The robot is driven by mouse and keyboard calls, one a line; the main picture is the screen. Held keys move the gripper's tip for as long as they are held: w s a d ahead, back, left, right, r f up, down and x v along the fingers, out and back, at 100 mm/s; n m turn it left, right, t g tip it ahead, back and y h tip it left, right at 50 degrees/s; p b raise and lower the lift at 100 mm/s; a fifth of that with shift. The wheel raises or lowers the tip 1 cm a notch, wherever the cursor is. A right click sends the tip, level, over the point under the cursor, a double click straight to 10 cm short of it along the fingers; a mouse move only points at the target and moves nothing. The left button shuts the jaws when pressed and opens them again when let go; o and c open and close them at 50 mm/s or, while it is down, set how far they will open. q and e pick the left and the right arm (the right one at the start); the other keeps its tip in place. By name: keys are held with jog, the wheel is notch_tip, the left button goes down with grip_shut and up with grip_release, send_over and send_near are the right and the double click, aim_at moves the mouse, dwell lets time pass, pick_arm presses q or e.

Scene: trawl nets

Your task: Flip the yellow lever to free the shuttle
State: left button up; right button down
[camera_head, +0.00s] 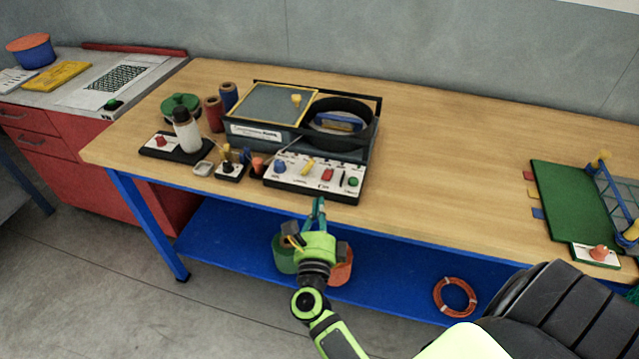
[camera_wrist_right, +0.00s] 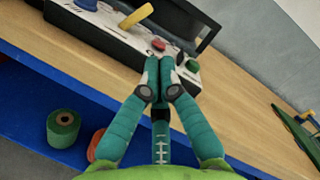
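The yellow lever (camera_head: 306,168) stands on the white control panel (camera_head: 300,179) at the front of a machine on the bench. It also shows in the right wrist view (camera_wrist_right: 136,15), leaning across the panel. A blue piece (camera_head: 338,123), possibly the shuttle, lies inside the machine's black ring. My right gripper (camera_head: 319,202) is in front of the panel's front edge, apart from the lever. In the right wrist view its two teal fingers (camera_wrist_right: 165,68) meet at the tips, with nothing seen between them. The lever is ahead and to the left of the fingertips there. My left gripper is not in view.
Beside the lever are a blue knob (camera_head: 281,166), a red button (camera_head: 327,174) and a green knob (camera_head: 352,182). A bottle (camera_head: 187,132) and spools (camera_head: 213,113) stand left of the machine. A green board (camera_head: 570,198) lies far right; the bench between is clear.

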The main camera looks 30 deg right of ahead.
aim_at(321, 184)
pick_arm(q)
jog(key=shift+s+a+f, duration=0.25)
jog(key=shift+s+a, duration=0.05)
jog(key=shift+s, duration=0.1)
pick_arm(e)
jog(key=x, duration=0.9)
jog(key=shift+w+d, duration=0.15)
jog(key=shift+w, duration=0.15)
